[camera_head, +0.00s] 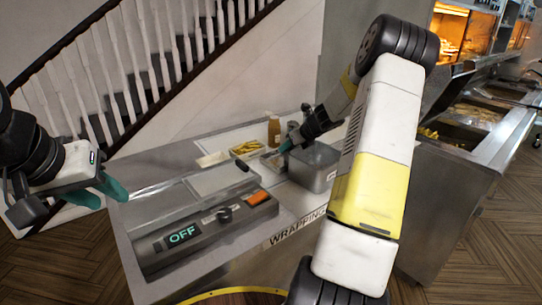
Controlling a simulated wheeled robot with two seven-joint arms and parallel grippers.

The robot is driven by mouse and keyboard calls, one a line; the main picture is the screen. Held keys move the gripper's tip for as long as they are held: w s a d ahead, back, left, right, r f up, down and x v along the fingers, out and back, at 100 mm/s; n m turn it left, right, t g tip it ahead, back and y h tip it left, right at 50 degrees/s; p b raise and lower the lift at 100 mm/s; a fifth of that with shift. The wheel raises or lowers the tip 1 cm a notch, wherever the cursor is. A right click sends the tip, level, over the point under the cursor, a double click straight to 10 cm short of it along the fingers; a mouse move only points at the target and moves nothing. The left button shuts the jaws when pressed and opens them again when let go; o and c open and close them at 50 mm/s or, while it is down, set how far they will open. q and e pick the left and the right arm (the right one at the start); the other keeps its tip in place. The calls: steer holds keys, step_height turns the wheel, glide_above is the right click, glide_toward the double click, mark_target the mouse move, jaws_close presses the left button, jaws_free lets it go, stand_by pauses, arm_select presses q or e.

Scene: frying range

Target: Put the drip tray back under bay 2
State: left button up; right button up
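I cannot make out a drip tray or a bay 2 label for certain. My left gripper (101,194) is at the left, with its two teal fingers apart and nothing between them, beside the left end of the wrapping counter (155,168). My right gripper (288,145) is over the back of the counter, beside a grey metal container (316,170). Its teal tip shows, but its fingers are too small and partly hidden to judge. The frying range (470,137) stands at the right, partly hidden by my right arm.
A wrapping machine (190,237) with an "OFF" display sits on the counter. Behind it are a tray of yellow food (246,149), a pale tray (212,160) and a sauce bottle (274,131). A stair railing (150,50) is behind. Wooden floor (480,245) is clear at right.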

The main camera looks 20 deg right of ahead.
steer(key=shift+w+a+f, duration=0.15)
steer(key=shift+w+f, duration=0.3)
jaws_close()
steer(key=shift+r, duration=0.1)
stand_by(1.1)
